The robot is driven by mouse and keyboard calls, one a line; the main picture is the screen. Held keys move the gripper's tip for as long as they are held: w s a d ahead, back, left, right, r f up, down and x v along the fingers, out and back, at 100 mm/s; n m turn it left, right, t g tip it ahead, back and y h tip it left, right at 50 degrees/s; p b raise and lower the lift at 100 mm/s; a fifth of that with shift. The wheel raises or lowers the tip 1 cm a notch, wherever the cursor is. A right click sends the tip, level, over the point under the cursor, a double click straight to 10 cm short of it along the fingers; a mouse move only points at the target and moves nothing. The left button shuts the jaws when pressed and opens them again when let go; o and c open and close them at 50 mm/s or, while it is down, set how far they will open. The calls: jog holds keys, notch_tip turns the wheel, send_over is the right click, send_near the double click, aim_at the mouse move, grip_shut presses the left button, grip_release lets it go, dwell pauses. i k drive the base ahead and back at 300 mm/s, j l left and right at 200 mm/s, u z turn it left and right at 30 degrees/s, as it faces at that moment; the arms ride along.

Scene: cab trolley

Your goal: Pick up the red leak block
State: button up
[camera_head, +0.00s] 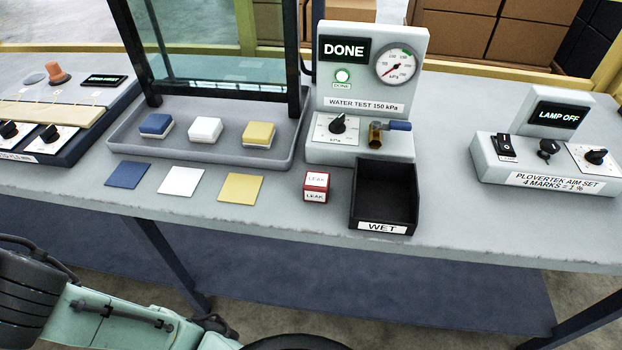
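The red leak block (316,187) is a small cube with red edges and white labels reading "LEAK" on its top and front. It stands on the grey bench top, just left of the black bin marked "WET" (384,228), with a small gap between them. Part of my arm, pale green and black, shows at the lower left, below the bench's front edge. My gripper is not in view.
Behind the block stands the water test unit (361,147) with a gauge, knob and blue-handled valve. A grey tray (128,143) holds blue, white and yellow blocks. Three flat coloured squares (181,180) lie left of the block. A lamp unit (548,177) stands right; bench between is clear.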

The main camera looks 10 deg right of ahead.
aim_at(316, 188)
jog(key=k+l+z, duration=0.2)
jog(key=z, duration=0.3)
jog(key=k+l+z, duration=0.2)
jog(key=l+z, duration=0.3)
jog(key=j, duration=0.15)
